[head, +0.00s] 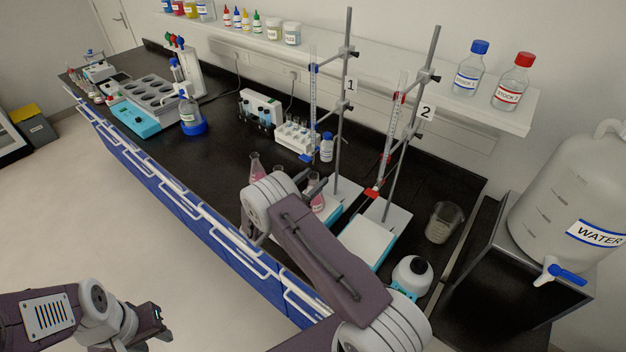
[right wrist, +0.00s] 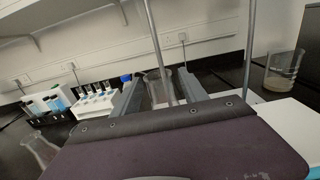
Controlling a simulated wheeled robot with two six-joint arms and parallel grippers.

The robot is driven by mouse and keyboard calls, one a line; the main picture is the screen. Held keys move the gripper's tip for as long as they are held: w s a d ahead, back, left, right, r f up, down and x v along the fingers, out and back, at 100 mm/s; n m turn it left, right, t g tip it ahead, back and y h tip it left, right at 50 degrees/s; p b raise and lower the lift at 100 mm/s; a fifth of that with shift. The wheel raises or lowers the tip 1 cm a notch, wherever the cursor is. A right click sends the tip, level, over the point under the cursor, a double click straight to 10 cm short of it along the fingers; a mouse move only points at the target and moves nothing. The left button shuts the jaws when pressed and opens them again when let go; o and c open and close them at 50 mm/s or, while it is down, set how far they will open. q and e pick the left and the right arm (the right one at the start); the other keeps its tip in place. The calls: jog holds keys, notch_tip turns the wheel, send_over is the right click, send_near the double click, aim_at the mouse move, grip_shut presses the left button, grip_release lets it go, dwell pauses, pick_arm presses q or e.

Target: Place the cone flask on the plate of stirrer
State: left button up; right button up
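A cone flask with pink liquid (head: 317,200) stands at the left stirrer, partly hidden by my right arm in the head view. In the right wrist view, this flask (right wrist: 157,90) shows between my right gripper's fingers (right wrist: 163,80), which are wide apart. Contact with the glass cannot be made out. A second pink cone flask (head: 255,165) stands on the bench further left and shows at the left edge of the wrist view (right wrist: 40,150). The right stirrer's white plate (head: 366,240) is bare. My left gripper (head: 157,322) is low, off the bench; its finger gap is unclear.
Two burette stands, 1 (head: 345,110) and 2 (head: 408,130), rise behind the stirrers. A test tube rack (head: 296,136) stands behind. The water tank (head: 570,200) is at far right.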

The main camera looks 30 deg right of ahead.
jog(key=shift+a+r, duration=0.1)
jog(key=shift+r, duration=0.1)
jog(key=b+v, duration=0.3)
jog(key=v, duration=0.8)
jog(key=s+d+f+m+g+y, duration=0.1)
jog(key=s+d+m+g+y, duration=0.2)
jog(key=s, duration=0.4)
jog(key=s+d+f+m+g+y, duration=0.1)
jog(key=s+f+m+g+y, duration=0.15)
jog(key=s+m+g, duration=0.3)
jog(key=s+a+r+m+t+y, duration=0.1)
jog(key=s+a+m+t+y, duration=0.1)
jog(key=s+a+m+y, duration=0.6)
jog(key=a+m+y, duration=0.1)
jog(key=m+y, duration=0.2)
jog(key=m, duration=0.3)
jog(key=shift+s+t, duration=0.3)
jog(key=shift+t, duration=0.05)
